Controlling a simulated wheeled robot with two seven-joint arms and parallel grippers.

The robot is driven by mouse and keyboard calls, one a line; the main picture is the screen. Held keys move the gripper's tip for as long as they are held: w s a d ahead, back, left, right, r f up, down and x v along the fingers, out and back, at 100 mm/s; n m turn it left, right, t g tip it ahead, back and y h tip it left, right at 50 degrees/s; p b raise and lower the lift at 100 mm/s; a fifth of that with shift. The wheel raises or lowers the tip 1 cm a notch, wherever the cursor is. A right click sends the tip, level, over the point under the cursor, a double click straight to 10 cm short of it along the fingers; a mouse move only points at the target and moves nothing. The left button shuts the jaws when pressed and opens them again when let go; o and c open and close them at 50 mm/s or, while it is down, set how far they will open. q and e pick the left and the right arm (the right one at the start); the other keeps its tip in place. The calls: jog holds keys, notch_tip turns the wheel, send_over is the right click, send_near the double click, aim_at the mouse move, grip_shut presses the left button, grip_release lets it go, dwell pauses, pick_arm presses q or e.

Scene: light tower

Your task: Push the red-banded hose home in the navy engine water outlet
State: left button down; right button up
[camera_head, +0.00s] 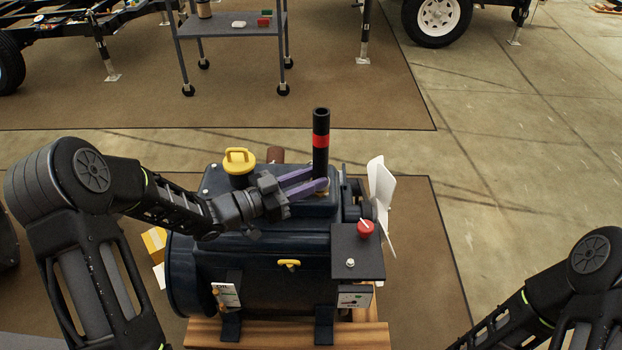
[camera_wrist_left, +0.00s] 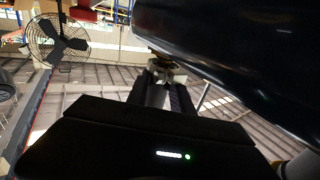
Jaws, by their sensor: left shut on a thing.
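The black hose (camera_head: 321,124) with its red band (camera_head: 320,141) stands upright on top of the navy engine (camera_head: 270,248) in the head view. My left gripper (camera_head: 319,181) reaches in from the left, its purple fingers shut on the hose's lower part. A bit of brass-coloured metal shows just below the fingertips, at the outlet. The fingers hide the joint, so I cannot tell how deep the hose sits. In the left wrist view the fingers (camera_wrist_left: 163,86) are close to a dark surface. My right gripper is out of view.
A yellow cap (camera_head: 239,160) stands left of the hose on the engine. A white fan (camera_head: 381,200) and a red knob (camera_head: 366,228) are to the right. The engine rests on a wooden pallet (camera_head: 360,337). A grey cart (camera_head: 230,28) stands behind, with clear floor between.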

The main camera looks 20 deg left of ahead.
pick_arm(q)
jog(key=shift+s+f, duration=0.1)
jog(key=shift+f, duration=0.15)
jog(key=shift+r+p, duration=0.8)
jog(key=shift+r, duration=0.25)
